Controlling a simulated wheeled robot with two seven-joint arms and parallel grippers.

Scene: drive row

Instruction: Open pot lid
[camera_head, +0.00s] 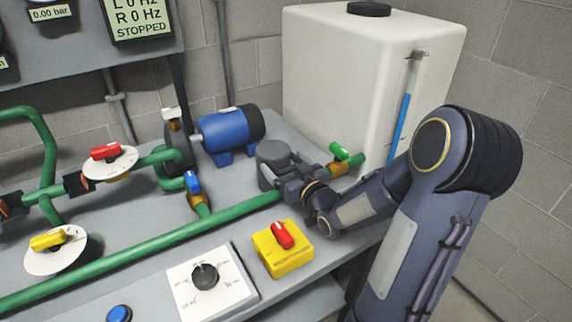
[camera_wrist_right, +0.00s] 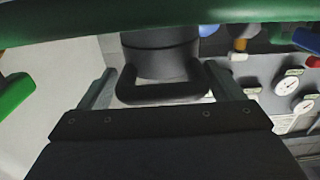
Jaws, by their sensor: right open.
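The grey pot (camera_head: 268,176) with its round lid (camera_head: 277,151) stands on the bench between the blue motor and the white tank. My right gripper (camera_head: 291,180) is at the pot's near right side. In the right wrist view, a dark U-shaped handle (camera_wrist_right: 165,92) lies between the two spread fingers of my right gripper (camera_wrist_right: 163,85), in front of a dark cylindrical body (camera_wrist_right: 160,55). The jaws are open; contact with the handle cannot be told. My left gripper is out of view.
A green pipe (camera_head: 150,252) runs across the bench. A green-handled valve (camera_head: 340,158) sits close right of the pot, by the white tank (camera_head: 335,75). A yellow box with a red switch (camera_head: 283,257) and a dial plate (camera_head: 211,285) are in front. The blue motor (camera_head: 228,130) stands behind left.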

